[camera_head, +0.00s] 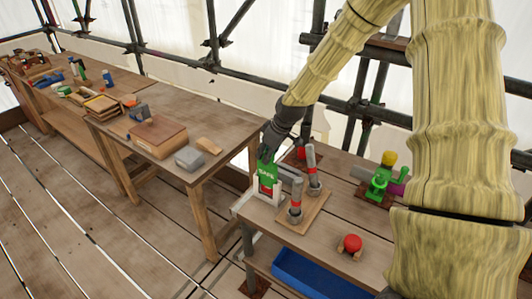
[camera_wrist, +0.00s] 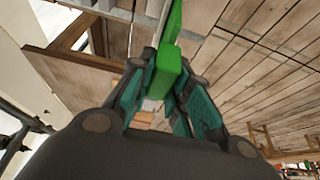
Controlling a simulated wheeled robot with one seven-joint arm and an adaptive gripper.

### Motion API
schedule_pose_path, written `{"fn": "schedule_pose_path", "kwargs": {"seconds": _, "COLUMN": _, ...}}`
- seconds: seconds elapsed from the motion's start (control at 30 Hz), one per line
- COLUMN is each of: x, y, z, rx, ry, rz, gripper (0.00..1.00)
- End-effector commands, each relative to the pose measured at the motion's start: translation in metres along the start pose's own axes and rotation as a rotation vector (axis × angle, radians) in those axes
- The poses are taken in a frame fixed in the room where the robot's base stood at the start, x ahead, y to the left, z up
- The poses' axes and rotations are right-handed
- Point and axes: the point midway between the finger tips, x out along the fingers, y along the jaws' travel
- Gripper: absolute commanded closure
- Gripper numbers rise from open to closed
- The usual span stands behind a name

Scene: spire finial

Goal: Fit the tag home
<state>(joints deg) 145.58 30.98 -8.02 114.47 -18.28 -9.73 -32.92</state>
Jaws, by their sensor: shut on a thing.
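A green tag (camera_head: 267,173) with pale lettering hangs upright below my gripper (camera_head: 268,152) in the head view. In the wrist view the green tag (camera_wrist: 166,72) stands between the two teal finger pads of my gripper (camera_wrist: 165,92), which is shut on it. Below the tag is a white bracket (camera_head: 277,193) with two uprights and a red patch between them. The tag's lower edge is at or just above the bracket's opening; I cannot tell whether they touch.
A red knob (camera_head: 350,243), a green clamp-like fixture (camera_head: 381,183) and a blue bin (camera_head: 302,273) are nearby. A long bench (camera_head: 225,128) with tools and boxes runs left.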

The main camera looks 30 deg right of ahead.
Motion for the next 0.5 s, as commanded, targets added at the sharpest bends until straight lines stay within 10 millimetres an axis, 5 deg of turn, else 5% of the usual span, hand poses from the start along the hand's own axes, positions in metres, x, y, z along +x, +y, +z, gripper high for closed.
{"fn": "schedule_pose_path", "kwargs": {"seconds": 0.5, "x": 0.019, "y": 0.000, "z": 0.008, "rx": 0.000, "ry": 0.000, "rz": 0.000, "gripper": 1.00}}
